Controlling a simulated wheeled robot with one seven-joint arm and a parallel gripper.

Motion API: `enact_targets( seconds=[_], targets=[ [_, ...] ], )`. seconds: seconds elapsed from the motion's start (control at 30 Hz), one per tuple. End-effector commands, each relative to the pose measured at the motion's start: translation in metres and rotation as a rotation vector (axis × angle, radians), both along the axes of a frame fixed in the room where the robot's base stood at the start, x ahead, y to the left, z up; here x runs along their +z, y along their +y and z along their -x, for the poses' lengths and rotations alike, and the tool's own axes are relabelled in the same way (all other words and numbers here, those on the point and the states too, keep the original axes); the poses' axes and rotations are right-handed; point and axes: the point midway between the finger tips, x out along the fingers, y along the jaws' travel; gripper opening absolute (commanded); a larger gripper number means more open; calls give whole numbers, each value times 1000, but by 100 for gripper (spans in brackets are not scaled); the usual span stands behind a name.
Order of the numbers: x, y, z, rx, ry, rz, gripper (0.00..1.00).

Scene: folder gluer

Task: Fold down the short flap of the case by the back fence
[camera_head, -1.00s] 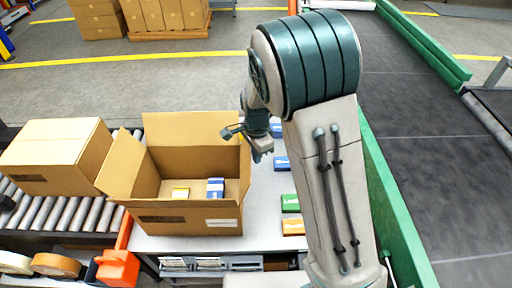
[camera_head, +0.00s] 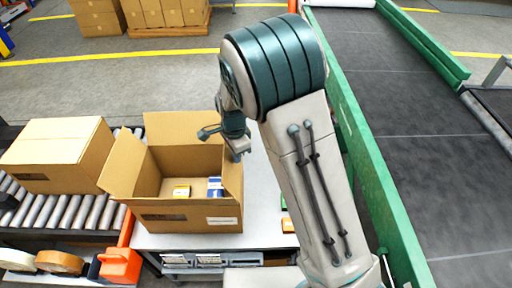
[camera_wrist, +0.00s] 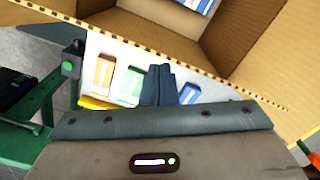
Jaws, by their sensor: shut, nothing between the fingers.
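I cannot make out a back fence. My gripper (camera_head: 238,156) is shut and empty, close to the far end of the right flap; contact cannot be told. In the wrist view, my gripper (camera_wrist: 164,72) points beside the cardboard edge of the case (camera_wrist: 120,39).
A closed carton (camera_head: 55,155) sits on the roller conveyor (camera_head: 60,212) at left. Small boxes, including an orange one (camera_head: 288,225), lie on the table (camera_head: 262,195) right of the case. An orange tape dispenser (camera_head: 120,265) is at front left. A green-railed dark belt (camera_head: 400,120) runs at right.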

Motion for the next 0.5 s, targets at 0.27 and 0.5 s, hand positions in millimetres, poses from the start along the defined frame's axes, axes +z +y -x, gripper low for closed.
enact_targets(
  seconds=[0.27, 0.5],
  targets=[
    [0, 11, 0, 0, 0, 0, 0],
    [-3, 17, 0, 1, 0, 0, 0]
  ],
)
